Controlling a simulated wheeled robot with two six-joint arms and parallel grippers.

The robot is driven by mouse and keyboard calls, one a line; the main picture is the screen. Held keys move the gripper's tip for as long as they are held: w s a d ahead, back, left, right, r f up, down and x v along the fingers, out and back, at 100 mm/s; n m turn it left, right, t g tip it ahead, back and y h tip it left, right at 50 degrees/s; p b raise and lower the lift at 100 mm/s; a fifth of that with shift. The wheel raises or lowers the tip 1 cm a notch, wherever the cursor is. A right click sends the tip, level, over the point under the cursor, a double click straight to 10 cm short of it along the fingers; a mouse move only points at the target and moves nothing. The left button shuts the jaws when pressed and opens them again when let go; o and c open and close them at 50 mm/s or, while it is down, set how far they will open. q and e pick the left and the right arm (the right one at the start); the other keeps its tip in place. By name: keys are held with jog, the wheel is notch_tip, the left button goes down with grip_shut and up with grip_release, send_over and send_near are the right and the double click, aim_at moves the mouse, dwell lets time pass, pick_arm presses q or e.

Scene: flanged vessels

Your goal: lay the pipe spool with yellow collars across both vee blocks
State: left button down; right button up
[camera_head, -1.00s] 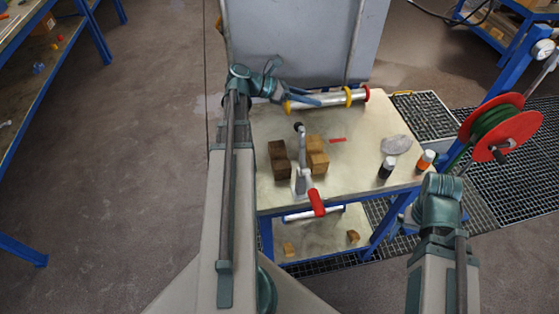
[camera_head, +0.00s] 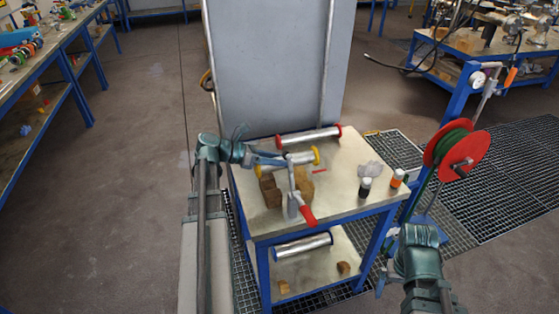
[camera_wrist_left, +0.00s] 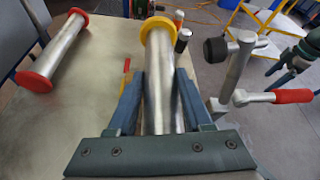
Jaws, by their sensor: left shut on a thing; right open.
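The pipe spool with yellow collars (camera_head: 301,158) is a silver tube held level above the table. My left gripper (camera_head: 268,160) is shut on its tube; in the left wrist view the fingers (camera_wrist_left: 158,76) lie along both sides of the spool (camera_wrist_left: 158,100), with one yellow collar beyond them. Two brown wooden vee blocks, a darker one (camera_head: 270,192) and a lighter one (camera_head: 304,186), stand on the table. The spool appears over their far side; I cannot tell whether it touches them. My right gripper (camera_head: 386,262) is open and empty, right of the table.
A toggle clamp with a red handle (camera_head: 307,215) stands in front of the blocks. A red-collared spool (camera_head: 308,137) lies at the table's back. Two bottles, black (camera_head: 365,187) and orange (camera_head: 397,178), and a grey lump (camera_head: 370,170) are at right. A red reel (camera_head: 468,150) stands beyond.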

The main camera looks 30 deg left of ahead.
pick_arm(q)
jog(key=shift+w, duration=0.15)
jog(key=shift+f, duration=0.1)
notch_tip(320, 180, down, 7)
jog(key=b, duration=0.7)
jog(key=shift+f+b, duration=0.5)
jog(key=shift+b, duration=0.1)
dwell(0.7)
jog(key=shift+c, duration=1.2)
grip_release()
jog(key=p+v, duration=0.5)
jog(key=v, duration=0.9)
jog(key=shift+d, duration=0.15)
